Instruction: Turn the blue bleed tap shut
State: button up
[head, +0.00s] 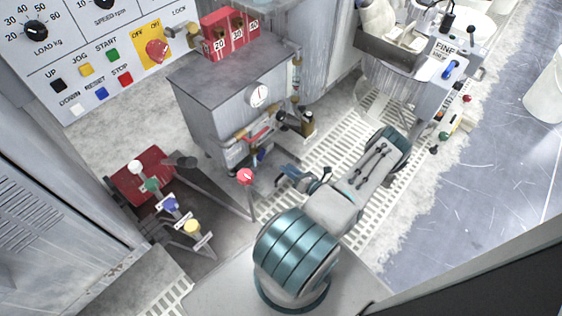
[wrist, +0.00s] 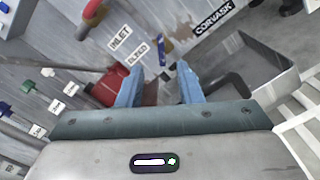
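The blue bleed tap (wrist: 165,46) shows in the wrist view as a small blue handle beside a white label reading BLEED (wrist: 137,49), on the grey cabinet's face. In the head view it is a small blue spot (head: 261,154) low on the cabinet front, below a red handle (head: 258,134). My gripper (wrist: 157,76) has its two blue fingers well apart with nothing between them. The tap lies beyond the fingertips, apart from them. In the head view my gripper (head: 300,172) is in front of the cabinet, to the tap's lower right.
A red ball knob (head: 245,176) on a long rod stands left of my gripper. The cabinet (head: 215,85) carries a round gauge (head: 258,96). A grey open tray (wrist: 258,65) is at right in the wrist view. Coloured levers on a red base (head: 140,180) stand at left.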

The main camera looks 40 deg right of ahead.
jog(key=shift+s, duration=0.25)
